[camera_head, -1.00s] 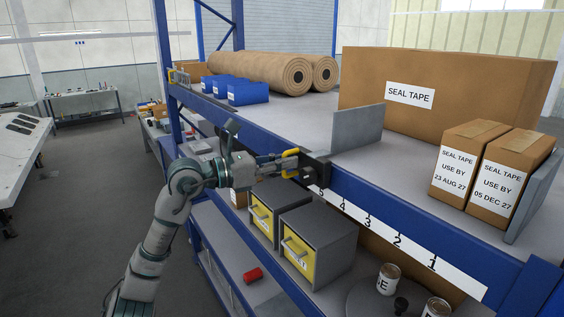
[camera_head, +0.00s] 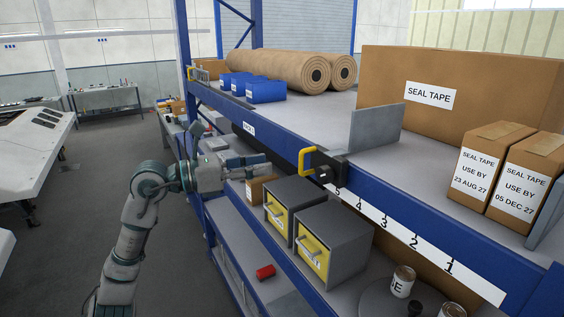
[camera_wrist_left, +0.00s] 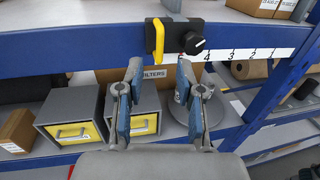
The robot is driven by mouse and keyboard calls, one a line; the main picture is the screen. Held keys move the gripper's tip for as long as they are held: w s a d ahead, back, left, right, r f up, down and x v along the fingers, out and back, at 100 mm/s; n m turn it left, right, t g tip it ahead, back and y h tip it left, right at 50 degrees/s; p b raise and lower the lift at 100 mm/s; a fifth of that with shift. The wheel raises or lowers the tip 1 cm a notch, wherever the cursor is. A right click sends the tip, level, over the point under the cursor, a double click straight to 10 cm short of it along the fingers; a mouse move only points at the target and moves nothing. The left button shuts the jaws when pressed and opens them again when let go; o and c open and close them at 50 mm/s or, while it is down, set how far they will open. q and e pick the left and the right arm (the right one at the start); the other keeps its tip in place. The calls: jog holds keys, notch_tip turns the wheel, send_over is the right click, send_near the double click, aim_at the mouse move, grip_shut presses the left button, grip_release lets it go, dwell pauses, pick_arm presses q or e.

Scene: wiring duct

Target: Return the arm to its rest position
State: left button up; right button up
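My left arm comes in from the left in the head view, with the elbow bent. My left gripper (camera_head: 262,164) hangs in front of the shelf, left of a yellow handle (camera_head: 303,161) on a black switch box (camera_head: 326,172). The gripper is apart from the handle. In the left wrist view the two blue-padded fingers (camera_wrist_left: 160,78) stand apart with nothing between them. The yellow handle (camera_wrist_left: 158,38) and a black knob (camera_wrist_left: 193,43) show beyond the fingertips. My right gripper is in neither view.
The blue shelf beam (camera_head: 390,205) runs close beyond the gripper. Below are grey boxes with yellow drawer fronts (camera_head: 317,258), a red cylinder (camera_head: 265,272) and cans (camera_head: 402,281). Cartons (camera_head: 520,182) and brown rolls (camera_head: 295,68) lie above. The floor (camera_head: 60,250) at left is free.

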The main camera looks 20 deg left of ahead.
pick_arm(q)
jog(key=shift+v, duration=1)
jog(key=shift+d, duration=0.15)
